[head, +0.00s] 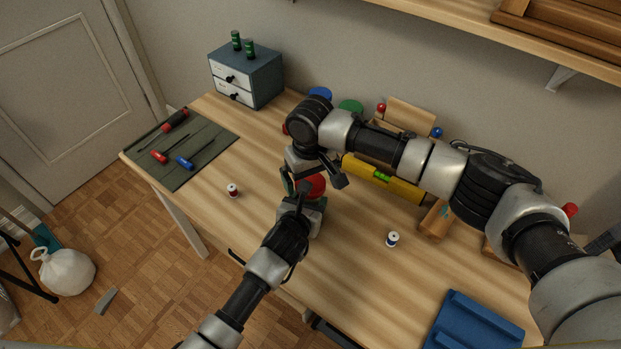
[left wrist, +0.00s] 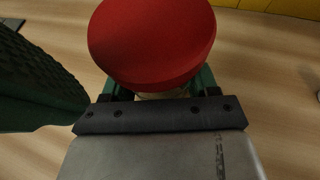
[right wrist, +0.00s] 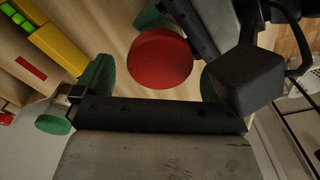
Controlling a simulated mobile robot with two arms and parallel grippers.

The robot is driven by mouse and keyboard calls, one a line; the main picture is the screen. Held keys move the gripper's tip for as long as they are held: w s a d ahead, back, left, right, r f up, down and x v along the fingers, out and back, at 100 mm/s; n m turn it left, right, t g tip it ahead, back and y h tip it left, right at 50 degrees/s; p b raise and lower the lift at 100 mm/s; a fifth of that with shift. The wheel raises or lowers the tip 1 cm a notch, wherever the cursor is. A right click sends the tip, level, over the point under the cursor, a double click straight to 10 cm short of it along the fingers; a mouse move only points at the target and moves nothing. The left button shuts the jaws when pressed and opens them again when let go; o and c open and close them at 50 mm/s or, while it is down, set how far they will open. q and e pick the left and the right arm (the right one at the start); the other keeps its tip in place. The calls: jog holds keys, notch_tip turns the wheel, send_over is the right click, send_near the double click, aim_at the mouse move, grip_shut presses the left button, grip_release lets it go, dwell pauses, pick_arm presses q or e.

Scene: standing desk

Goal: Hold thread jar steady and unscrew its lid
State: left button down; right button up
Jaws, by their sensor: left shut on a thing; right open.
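The thread jar shows mainly as its round red lid (head: 316,184) in the middle of the desk. The lid also fills the top of the left wrist view (left wrist: 152,40), with a pale strip of the jar body (left wrist: 163,94) below it. My left gripper (head: 303,199) is shut on the jar below the lid. My right gripper (head: 308,176) is above and beside the jar. In the right wrist view its green finger pads stand apart, with the red lid (right wrist: 160,58) beyond them, between the two pads. Most of the jar body is hidden by my grippers.
Two thread spools stand on the desk, a red one (head: 233,190) and a blue one (head: 392,239). A yellow level (head: 385,180) lies behind. A tool mat (head: 207,155) is at the left, a drawer box (head: 262,75) at the back left, a blue tray (head: 475,325) at the front right.

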notch_tip(320, 180, up, 3)
jog(key=shift+r, duration=0.1)
jog(key=shift+a+r, duration=0.1)
jog(key=shift+r, duration=0.15)
jog(key=shift+c, duration=0.2)
jog(key=shift+s+a+r+m, duration=0.1)
jog(key=shift+a+r+m, duration=0.1)
jog(key=shift+r+m, duration=0.6)
jog(key=shift+d+r+m, duration=0.15)
jog(key=shift+r+m, duration=0.4)
jog(key=shift+m, duration=0.15)
jog(key=shift+d, duration=0.1)
jog(key=shift+f, duration=3.85)
